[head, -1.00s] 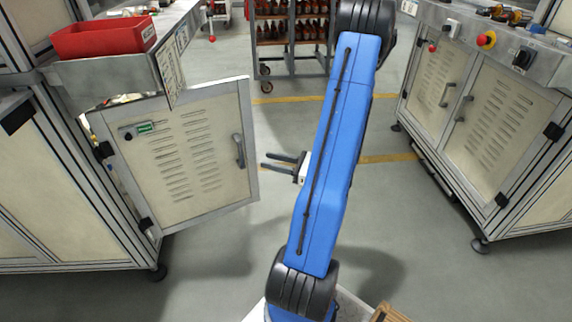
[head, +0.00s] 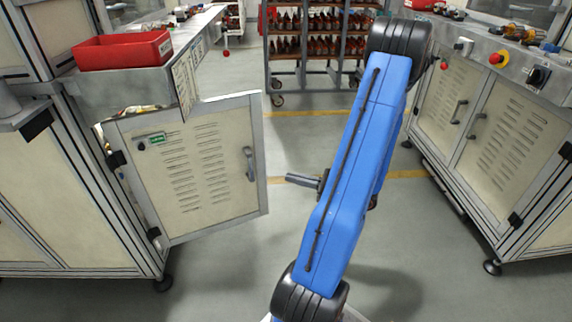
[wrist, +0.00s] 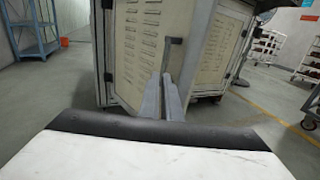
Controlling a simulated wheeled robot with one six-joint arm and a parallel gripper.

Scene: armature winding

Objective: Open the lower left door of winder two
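A cream slatted cabinet door (head: 190,170) stands swung out from the left machine, with a green label and a grey handle (head: 249,163) near its free edge. My gripper (head: 288,178) is to the right of that handle, apart from it in the head view, its fingers pointing left. In the wrist view my gripper (wrist: 161,78) shows two fingers with a narrow gap between them and nothing visible held. A grey handle (wrist: 173,48) on a slatted door (wrist: 136,45) appears just beyond the fingertips. I cannot tell which machine is winder two.
The right machine (head: 487,115) has closed slatted doors, an emergency stop and a switch. A red bin (head: 124,50) sits on the left machine's top. A rack of brown parts (head: 315,50) stands behind. Floor (head: 235,285) between the machines is clear.

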